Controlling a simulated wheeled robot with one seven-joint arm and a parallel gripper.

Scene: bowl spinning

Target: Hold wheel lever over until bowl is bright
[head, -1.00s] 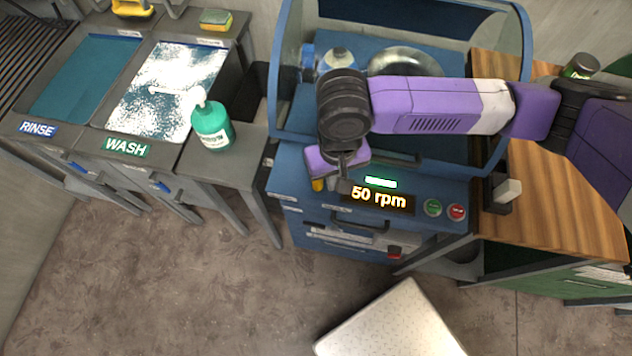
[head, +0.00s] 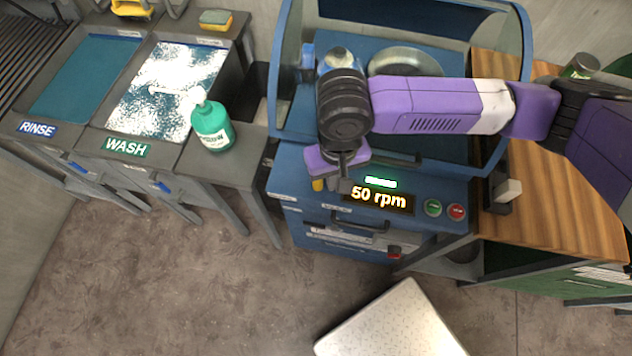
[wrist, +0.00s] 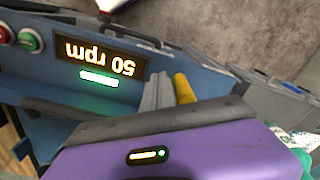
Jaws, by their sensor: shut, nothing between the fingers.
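The blue machine (head: 290,165) has a clear hood, and the round metal bowl (head: 405,60) lies under it, partly behind my arm. The bowl looks grey with a lighter rim. A display (head: 378,197) on the front panel reads 50 rpm, with a lit green bar above it. A short yellow lever (head: 318,184) stands at the panel's left; it also shows in the wrist view (wrist: 184,88). My gripper (head: 345,187) is shut and empty. Its fingers (wrist: 155,92) are right beside the lever; I cannot tell whether they touch it.
Green (head: 433,207) and red (head: 456,211) buttons sit right of the display. A teal bottle (head: 212,126) stands on the left counter near the wash (head: 165,85) and rinse (head: 85,75) basins. A wooden worktop (head: 570,200) is at the right. A pale square board (head: 390,325) is in front.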

